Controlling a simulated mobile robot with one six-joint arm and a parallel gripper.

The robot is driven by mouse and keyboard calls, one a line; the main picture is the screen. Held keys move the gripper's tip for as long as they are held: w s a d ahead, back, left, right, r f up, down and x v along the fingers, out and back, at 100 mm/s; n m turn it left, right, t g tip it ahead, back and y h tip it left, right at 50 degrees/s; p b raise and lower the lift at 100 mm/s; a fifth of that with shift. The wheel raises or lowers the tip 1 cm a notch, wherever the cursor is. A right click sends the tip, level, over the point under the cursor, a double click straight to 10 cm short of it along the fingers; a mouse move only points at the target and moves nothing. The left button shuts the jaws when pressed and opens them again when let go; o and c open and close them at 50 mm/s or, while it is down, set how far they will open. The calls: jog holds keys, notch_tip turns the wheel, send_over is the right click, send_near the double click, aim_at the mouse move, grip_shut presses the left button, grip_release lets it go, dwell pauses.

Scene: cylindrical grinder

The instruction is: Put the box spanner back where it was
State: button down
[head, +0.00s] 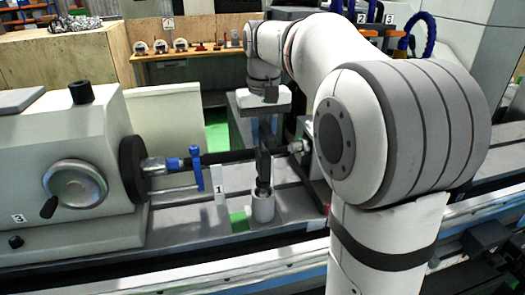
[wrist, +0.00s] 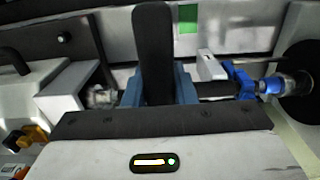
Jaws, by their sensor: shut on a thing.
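My gripper (head: 265,128) points down over the machine bed, shut on the dark box spanner (head: 263,168). In the wrist view the box spanner (wrist: 153,45) shows as a dark, rounded bar between the two bluish fingers (wrist: 159,88). In the head view it hangs about upright, its lower end at the mouth of a light grey cylindrical cup (head: 263,208) on the bed. I cannot tell whether the end is inside the cup or just above it. The cup does not show in the wrist view, where the spanner covers that area.
A dark workpiece bar (head: 228,157) runs behind the spanner, with a blue clamp (head: 197,168) at its left. A white tag marked 1 (head: 218,186) stands close by. The headstock (head: 65,165) is at left. A bench (head: 190,53) with several small parts stands behind.

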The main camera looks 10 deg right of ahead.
aim_at(263, 152)
jog(key=shift+f, duration=2.3)
jog(key=c, duration=1.2)
grip_release()
notch_tip(263, 152, up, 12)
jog(key=shift+s+r, duration=0.1)
jog(key=s+f+t, duration=0.1)
jog(key=s+f, duration=0.5)
jog(key=s, duration=0.1)
jog(key=s+f+t, duration=0.1)
jog(key=s+f, duration=0.6)
jog(key=s+f+t, duration=0.1)
jog(key=s+f, duration=0.6)
